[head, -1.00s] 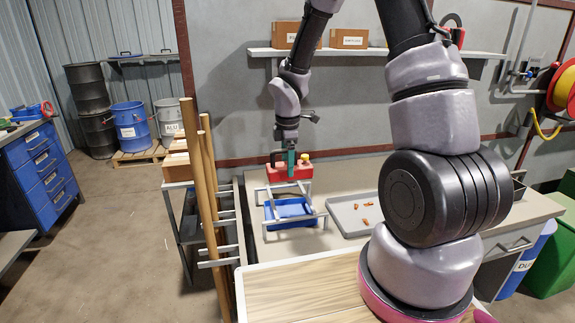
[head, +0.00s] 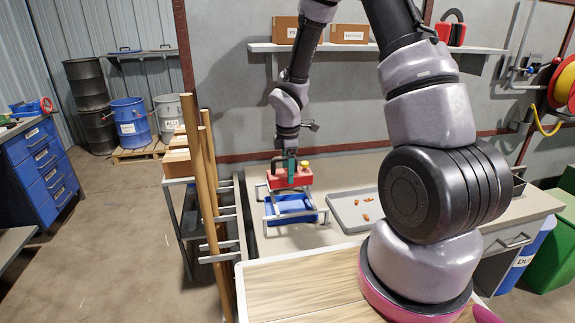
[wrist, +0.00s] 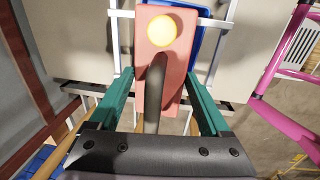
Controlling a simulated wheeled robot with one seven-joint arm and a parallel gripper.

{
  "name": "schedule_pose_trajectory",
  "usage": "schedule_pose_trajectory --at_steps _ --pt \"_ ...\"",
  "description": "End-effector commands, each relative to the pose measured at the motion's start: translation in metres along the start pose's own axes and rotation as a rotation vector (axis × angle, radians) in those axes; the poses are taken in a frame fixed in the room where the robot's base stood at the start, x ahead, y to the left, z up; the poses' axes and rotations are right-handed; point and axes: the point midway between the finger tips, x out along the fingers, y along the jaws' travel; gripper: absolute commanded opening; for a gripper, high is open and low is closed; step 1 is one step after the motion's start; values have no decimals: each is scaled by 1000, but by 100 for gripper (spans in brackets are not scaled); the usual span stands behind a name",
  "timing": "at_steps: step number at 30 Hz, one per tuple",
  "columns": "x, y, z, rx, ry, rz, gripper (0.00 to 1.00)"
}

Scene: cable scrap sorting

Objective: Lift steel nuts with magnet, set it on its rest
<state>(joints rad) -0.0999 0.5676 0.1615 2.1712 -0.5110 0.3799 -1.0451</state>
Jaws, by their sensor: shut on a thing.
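The magnet is a red block (head: 278,180) with a dark handle and a yellow button (head: 305,164). My gripper (head: 291,161) is shut on its handle; in the wrist view the green fingers (wrist: 163,90) stand either side of the magnet (wrist: 178,72). The magnet is over the back part of a blue tray (head: 292,203), which stands within a pale metal frame (head: 297,215). Whether the magnet touches the frame is unclear. I cannot make out steel nuts in the tray or under the magnet.
A grey tray (head: 345,222) with several copper-coloured pieces lies to the right on the bench. Tall wooden poles (head: 212,190) stand close on the left. A wall shelf (head: 370,47) holds cardboard boxes and a red case (head: 452,32) behind my arm.

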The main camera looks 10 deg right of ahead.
Motion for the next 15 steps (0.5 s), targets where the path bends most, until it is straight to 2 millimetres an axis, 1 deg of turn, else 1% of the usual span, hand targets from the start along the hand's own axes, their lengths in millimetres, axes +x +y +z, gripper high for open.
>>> schedule_pose_trajectory --at_steps 15 --pt "26 -2 -1 -1 1 2 0"
